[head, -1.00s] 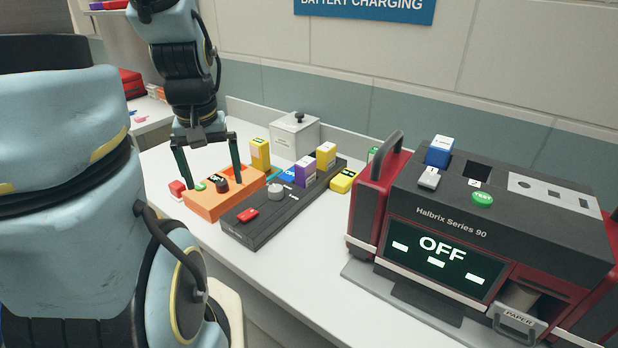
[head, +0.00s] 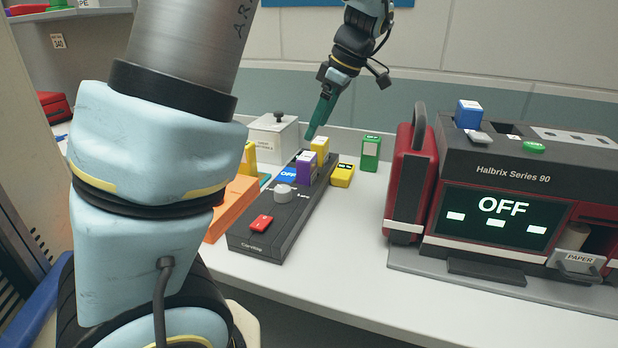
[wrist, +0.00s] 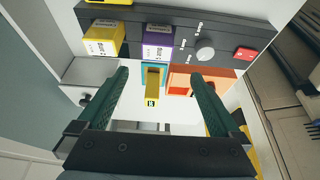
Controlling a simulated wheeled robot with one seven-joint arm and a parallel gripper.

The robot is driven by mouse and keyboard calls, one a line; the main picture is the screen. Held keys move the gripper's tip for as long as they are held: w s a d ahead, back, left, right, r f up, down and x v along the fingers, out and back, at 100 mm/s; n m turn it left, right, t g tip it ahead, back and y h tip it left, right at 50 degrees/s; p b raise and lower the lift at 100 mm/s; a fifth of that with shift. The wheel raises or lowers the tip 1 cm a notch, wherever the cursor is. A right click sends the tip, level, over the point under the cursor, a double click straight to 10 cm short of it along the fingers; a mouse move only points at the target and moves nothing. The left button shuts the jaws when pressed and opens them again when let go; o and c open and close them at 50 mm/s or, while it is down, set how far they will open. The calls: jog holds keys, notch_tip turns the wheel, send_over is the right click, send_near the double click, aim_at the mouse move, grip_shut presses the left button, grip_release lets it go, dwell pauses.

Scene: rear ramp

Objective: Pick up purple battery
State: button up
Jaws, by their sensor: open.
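The purple battery (head: 306,168) with a white label stands upright in the dark charger (head: 262,235), between a blue screen and a yellow battery. In the wrist view the purple battery (wrist: 157,42) lies ahead of the fingers, near the middle. My gripper (head: 314,135) is above and behind the charger in the head view, with its fingers overlapping there. In the wrist view my gripper (wrist: 160,82) has its two green fingers spread wide, with nothing held between them. A yellow battery standing beyond the charger shows between the fingertips, lower than the purple one.
A yellow battery (head: 320,150) stands beside the purple one in the charger. Another yellow one (head: 342,174) and a green one (head: 371,152) are to the right. An orange device (head: 232,208) is at left, a white box (head: 272,138) behind. The red-and-black Halbrix machine (head: 500,200) stands right.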

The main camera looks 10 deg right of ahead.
aim_at(307, 156)
jog(key=x, duration=0.5)
jog(key=shift+p, duration=0.3)
jog(key=x, duration=0.1)
jog(key=p+x, duration=0.1)
jog(key=x, duration=0.3)
jog(key=shift+w+d+f, duration=0.1)
jog(key=shift+d+f, duration=0.05)
jog(key=shift+d, duration=0.25)
grip_shut()
